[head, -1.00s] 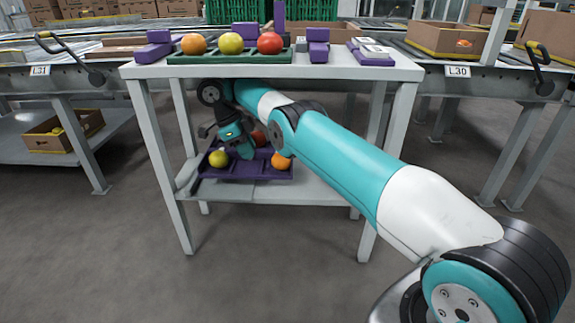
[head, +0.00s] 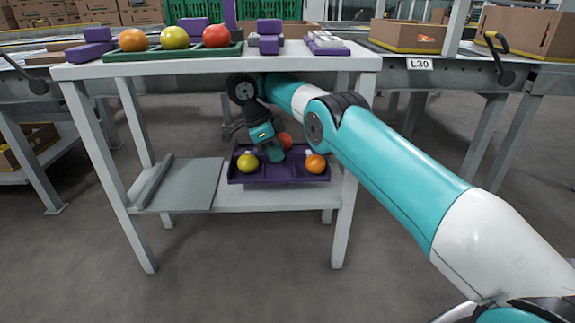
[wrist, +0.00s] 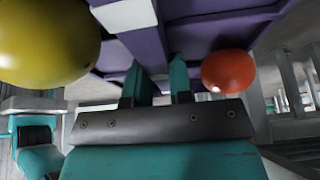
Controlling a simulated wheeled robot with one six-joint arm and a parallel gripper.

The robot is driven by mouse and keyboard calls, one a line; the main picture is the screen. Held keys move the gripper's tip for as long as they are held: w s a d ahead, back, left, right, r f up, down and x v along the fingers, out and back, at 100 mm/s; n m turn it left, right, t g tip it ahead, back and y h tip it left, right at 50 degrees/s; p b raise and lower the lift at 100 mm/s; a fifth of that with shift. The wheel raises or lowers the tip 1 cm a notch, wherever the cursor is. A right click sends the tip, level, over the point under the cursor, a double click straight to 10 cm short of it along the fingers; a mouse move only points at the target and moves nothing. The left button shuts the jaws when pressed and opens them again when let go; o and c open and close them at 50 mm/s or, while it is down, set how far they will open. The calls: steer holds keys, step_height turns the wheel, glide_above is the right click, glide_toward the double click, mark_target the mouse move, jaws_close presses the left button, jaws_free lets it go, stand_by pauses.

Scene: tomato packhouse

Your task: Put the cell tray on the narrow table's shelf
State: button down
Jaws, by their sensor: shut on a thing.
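The purple cell tray (head: 280,180) is under the narrow table's top (head: 210,66), over the right part of its grey shelf (head: 265,200). It looks level. I cannot tell whether its underside touches the shelf. It carries a yellow fruit (head: 248,163), an orange fruit (head: 316,163) and a red fruit (head: 285,142). My gripper (head: 272,154) reaches down into the tray's middle and is shut on it. In the wrist view my teal fingers (wrist: 161,85) are on a purple divider, with yellow fruit at left and red fruit at right.
A grey flat panel with a raised edge (head: 185,185) lies on the shelf's left part. The tabletop above holds a green tray (head: 175,52) of fruit and several purple blocks (head: 269,43). Table legs (head: 344,215) stand close to the tray's right side.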

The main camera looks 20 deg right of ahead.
mark_target(276, 166)
step_height(276, 166, down, 4)
steer(key=b, duration=0.3)
steer(key=shift+r+b, duration=0.1)
steer(key=shift+b, duration=0.2)
steer(key=shift+r, duration=0.15)
steer(key=shift+f+p, duration=0.3)
steer(key=shift+f, duration=0.3)
steer(key=c, duration=1)
jaws_free()
